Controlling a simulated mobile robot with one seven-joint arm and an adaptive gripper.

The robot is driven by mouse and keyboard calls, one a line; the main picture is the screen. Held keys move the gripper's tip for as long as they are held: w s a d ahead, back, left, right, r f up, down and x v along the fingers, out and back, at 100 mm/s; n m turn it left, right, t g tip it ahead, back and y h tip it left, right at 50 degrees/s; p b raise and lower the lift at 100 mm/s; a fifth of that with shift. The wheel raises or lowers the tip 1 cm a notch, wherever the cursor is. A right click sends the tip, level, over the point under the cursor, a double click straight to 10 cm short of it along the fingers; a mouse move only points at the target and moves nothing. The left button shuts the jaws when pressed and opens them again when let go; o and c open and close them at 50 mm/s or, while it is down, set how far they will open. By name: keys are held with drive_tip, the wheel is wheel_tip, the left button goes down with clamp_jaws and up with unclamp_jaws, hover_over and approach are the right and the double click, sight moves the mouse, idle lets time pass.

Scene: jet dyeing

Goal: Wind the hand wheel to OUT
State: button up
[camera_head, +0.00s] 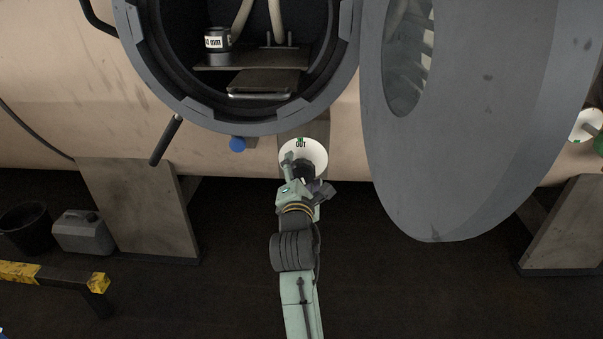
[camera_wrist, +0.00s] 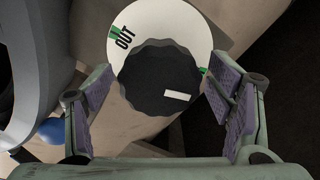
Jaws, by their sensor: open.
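The hand wheel is a dark, scalloped knob (camera_wrist: 160,80) with a white bar mark near its lower right edge. It sits in front of a round white dial plate (camera_wrist: 170,25), which bears a green mark and the word OUT at upper left. A second green mark shows at the knob's right edge. The white bar points away from OUT. In the head view the dial (camera_head: 312,148) is under the round opening, with OUT at its top. My gripper (camera_wrist: 160,95) is open, its pads on either side of the knob, with gaps visible.
The round vessel opening (camera_head: 240,125) is above the dial, and a large grey door (camera_head: 470,150) hangs open at right. A black handle (camera_head: 165,140) and a blue knob (camera_head: 237,144) are to the left. A canister (camera_head: 82,232) and yellow-black barrier (camera_head: 50,275) stand lower left.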

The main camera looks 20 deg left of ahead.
drive_tip(key=shift+c, duration=0.5)
drive_tip(key=c, duration=1.1)
drive_tip(key=shift+o, duration=0.2)
